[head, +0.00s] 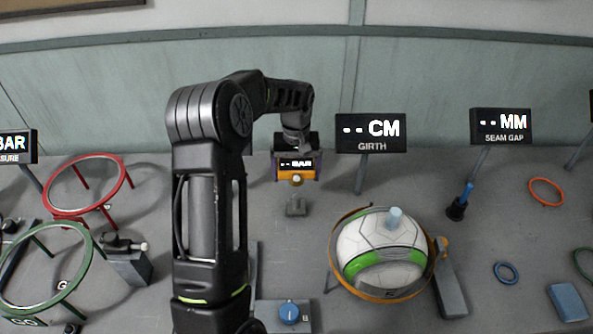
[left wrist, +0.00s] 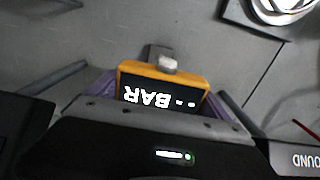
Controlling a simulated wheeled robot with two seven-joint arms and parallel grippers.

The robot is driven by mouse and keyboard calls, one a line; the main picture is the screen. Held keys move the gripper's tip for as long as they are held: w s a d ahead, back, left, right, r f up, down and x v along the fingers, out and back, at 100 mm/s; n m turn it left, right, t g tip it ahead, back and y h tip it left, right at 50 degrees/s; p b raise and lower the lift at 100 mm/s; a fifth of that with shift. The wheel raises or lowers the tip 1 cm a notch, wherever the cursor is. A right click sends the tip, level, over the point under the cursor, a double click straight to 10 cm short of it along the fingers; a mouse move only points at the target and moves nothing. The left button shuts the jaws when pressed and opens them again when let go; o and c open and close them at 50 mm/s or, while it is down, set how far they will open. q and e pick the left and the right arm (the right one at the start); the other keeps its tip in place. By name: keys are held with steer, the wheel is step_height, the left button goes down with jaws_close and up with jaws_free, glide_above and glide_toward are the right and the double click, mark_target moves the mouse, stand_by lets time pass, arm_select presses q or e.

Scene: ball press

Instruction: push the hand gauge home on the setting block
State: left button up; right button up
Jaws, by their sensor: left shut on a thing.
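The hand gauge (head: 297,175) is an orange-edged box with a dark "--BAR" display and a pale round knob on its near side. My left gripper (head: 297,163) is shut on it, with a purple finger at each side. The gauge also shows in the left wrist view (left wrist: 150,80), its display upside down. My right gripper is not in view.
A ball (head: 375,250) in an orange ring stands right of the block, near the "CM" sign (head: 371,133). Red (head: 125,184) and green (head: 84,282) ring stands are at left. Bench around the block is clear.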

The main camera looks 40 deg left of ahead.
mark_target(296, 197)
arm_select(q)
steer(key=shift+f+b, duration=1.65)
steer(key=shift+f, duration=1.3)
steer(key=shift+f+b, duration=1.6)
steer(key=shift+f, duration=0.6)
steer(key=o, duration=1.2)
steer(key=shift+o, duration=0.2)
step_height(296, 197, up, 8)
steer(key=shift+f+b, duration=0.1)
steer(key=shift+b, duration=0.25)
